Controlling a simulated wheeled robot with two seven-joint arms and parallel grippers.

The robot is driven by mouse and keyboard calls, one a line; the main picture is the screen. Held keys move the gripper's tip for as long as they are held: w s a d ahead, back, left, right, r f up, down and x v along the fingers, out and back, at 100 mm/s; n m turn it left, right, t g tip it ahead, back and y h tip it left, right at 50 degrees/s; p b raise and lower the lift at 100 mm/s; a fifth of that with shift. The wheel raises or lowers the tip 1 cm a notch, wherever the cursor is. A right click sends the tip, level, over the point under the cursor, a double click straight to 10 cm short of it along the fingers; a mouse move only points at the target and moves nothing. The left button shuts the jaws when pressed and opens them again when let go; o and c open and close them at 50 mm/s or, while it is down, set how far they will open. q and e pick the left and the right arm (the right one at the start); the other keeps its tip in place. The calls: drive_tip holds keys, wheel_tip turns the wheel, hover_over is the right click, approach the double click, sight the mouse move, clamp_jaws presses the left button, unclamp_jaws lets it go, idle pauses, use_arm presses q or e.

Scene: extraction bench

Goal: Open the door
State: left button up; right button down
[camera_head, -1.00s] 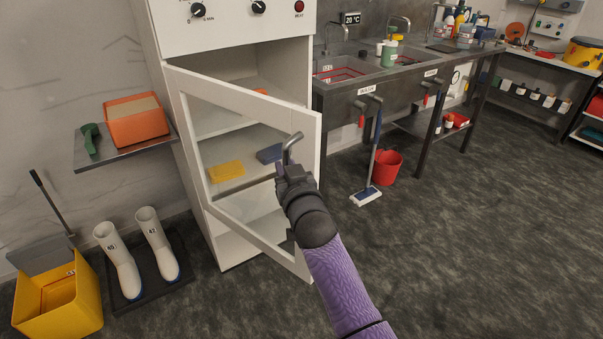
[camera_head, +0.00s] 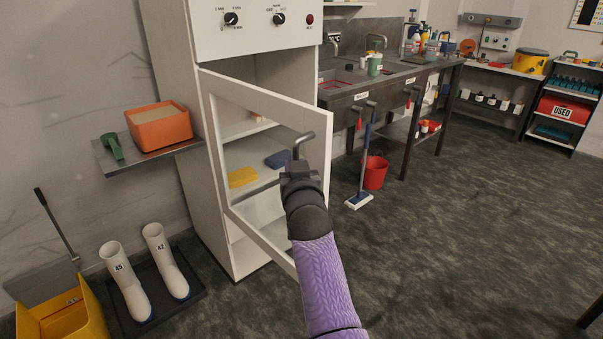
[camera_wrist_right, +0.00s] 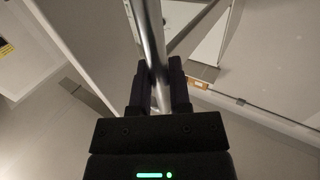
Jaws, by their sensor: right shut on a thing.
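The white cabinet door (camera_head: 262,98) has a glazed middle and stands partly open, hinged on its left side. Behind it, shelves inside the cabinet (camera_head: 264,62) show. My right gripper (camera_head: 299,165) is at the door's free right edge, shut on the grey metal door handle (camera_head: 304,140). In the right wrist view, the handle bar (camera_wrist_right: 155,50) runs between the two fingers of the right gripper (camera_wrist_right: 160,88). My left gripper is not in view.
A yellow sponge (camera_head: 242,177) and a blue sponge (camera_head: 278,160) lie on a cabinet shelf. White boots (camera_head: 124,280) and a yellow bucket (camera_head: 75,318) stand at lower left. A wall shelf (camera_head: 150,155) is left of the cabinet. A squeegee (camera_head: 358,201) and red bucket (camera_head: 376,173) stand right. Open floor lies at right.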

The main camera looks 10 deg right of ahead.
drive_tip(key=shift+a+r, duration=0.15)
drive_tip(key=shift+r, duration=0.1)
drive_tip(key=c, duration=0.6)
unclamp_jaws()
drive_tip(key=shift+a+f, duration=0.15)
